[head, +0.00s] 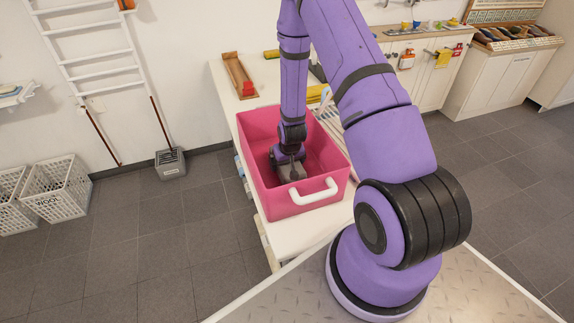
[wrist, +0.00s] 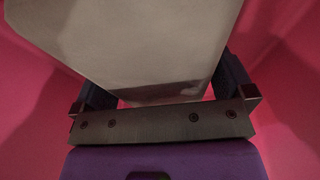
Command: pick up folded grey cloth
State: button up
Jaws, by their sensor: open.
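The folded grey cloth (wrist: 130,40) fills the upper middle of the wrist view as a pale grey, flat-faced shape with a darker lower edge. My gripper (head: 290,170) is down inside the pink bin (head: 258,190) in the head view. In the wrist view its two dark fingers stand apart, one on each side of the cloth's lower end. The gripper is open, with the cloth between the fingers. I cannot tell whether either finger touches it. In the head view the gripper and the bin's depth make the cloth hard to make out.
Pink bin walls surround my gripper closely; a white handle (head: 314,192) is on the near wall. The bin stands on a white table (head: 225,85) with a wooden tray (head: 240,76) behind it. White baskets (head: 62,188) and a grey bucket (head: 171,164) stand on the floor at left.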

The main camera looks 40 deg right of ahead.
jog(key=shift+w+f, duration=0.15)
jog(key=shift+f, duration=0.3)
jog(key=c, duration=0.7)
